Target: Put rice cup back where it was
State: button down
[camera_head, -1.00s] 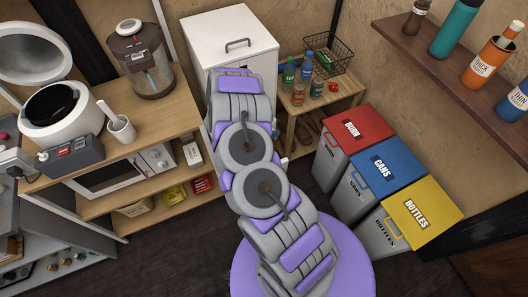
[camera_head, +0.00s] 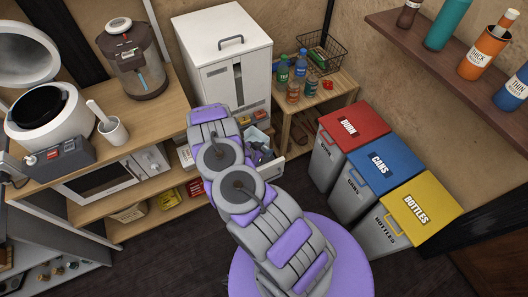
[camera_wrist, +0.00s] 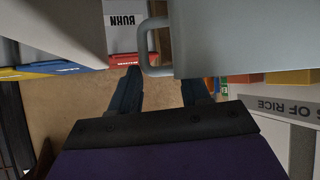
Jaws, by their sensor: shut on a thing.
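A pale grey body (camera_wrist: 250,38) with a looped grey handle (camera_wrist: 153,45) fills the upper right of the wrist view; it appears to be the rice cup, mostly cut off by the frame. My arm hides much of the dispenser's lower front.
A wooden side table (camera_head: 325,95) with bottles and a wire basket stands right of the dispenser. Red (camera_head: 352,120), blue (camera_head: 382,163) and yellow (camera_head: 420,208) lidded bins stand further right. The wooden shelf unit (camera_head: 155,195) is at left. Dark floor is free in front.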

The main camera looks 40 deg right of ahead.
jog(key=shift+w+f, duration=0.1)
jog(key=shift+f, duration=0.8)
jog(key=shift+f+b, duration=0.55)
jog(key=shift+f, duration=0.1)
jog(key=c, duration=0.5)
grip_release()
